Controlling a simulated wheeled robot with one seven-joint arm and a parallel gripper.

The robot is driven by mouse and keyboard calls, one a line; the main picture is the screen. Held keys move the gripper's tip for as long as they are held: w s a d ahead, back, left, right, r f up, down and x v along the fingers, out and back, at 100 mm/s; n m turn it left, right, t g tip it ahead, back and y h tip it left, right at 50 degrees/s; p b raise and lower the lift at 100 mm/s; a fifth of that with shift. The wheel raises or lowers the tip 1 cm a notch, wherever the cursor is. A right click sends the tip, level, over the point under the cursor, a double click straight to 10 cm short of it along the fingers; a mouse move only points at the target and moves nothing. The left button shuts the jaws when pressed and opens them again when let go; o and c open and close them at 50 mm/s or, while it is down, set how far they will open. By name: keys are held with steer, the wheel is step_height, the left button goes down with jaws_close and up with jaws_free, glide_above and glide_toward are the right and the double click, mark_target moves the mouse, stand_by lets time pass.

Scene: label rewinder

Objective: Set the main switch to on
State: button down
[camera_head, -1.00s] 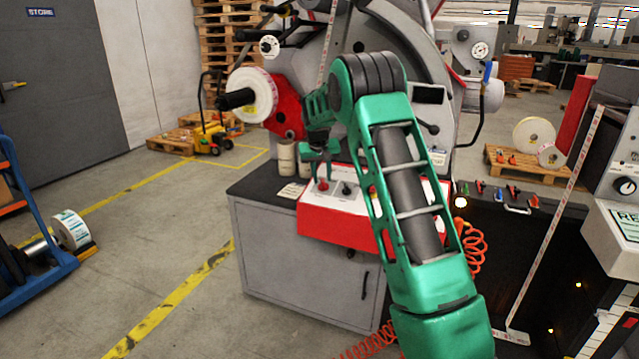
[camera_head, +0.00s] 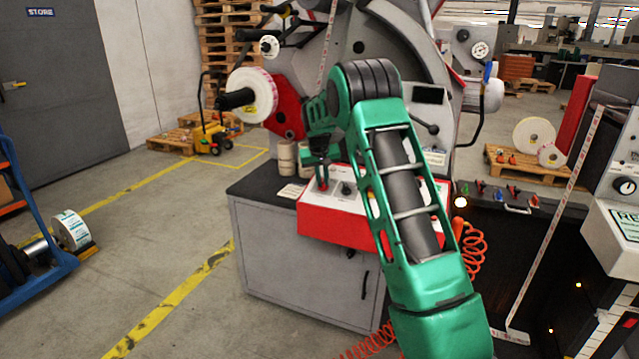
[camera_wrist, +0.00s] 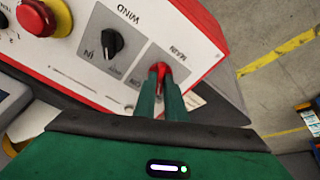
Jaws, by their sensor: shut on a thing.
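The main switch (camera_wrist: 159,69) is a red knob by the "MAIN" label on the white-topped, red-edged control panel (camera_wrist: 75,52). In the wrist view my gripper (camera_wrist: 161,80) has its two green fingers close together around the red knob, shut on it. The fingers hide much of the knob, so its exact setting is not clear. In the head view my gripper (camera_head: 322,182) reaches down onto the left end of the control panel (camera_head: 335,225), which sits on a grey cabinet (camera_head: 290,250).
A black knob (camera_wrist: 112,42) under "WIND" sits beside the main switch, and a red emergency button on a yellow base (camera_wrist: 45,15) lies further left. Two pale rolls (camera_head: 287,157) stand behind the panel. Open floor lies left of the cabinet.

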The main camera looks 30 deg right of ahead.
steer(key=shift+a+m, duration=0.1)
steer(key=shift+m, duration=0.2)
steer(key=m, duration=0.5)
steer(key=shift+w+m+g+h, duration=0.1)
steer(key=shift+m+g+h, duration=0.2)
steer(key=shift+m, duration=0.1)
steer(key=m, duration=0.5)
steer(key=shift+m+g, duration=0.3)
steer(key=shift+g, duration=0.1)
steer(key=c, duration=1.8)
jaws_free()
steer(key=v, duration=1)
steer(key=shift+w+a+r, duration=0.1)
steer(key=shift+a+r, duration=0.15)
steer(key=shift+a, duration=0.15)
steer(key=shift+h, duration=0.3)
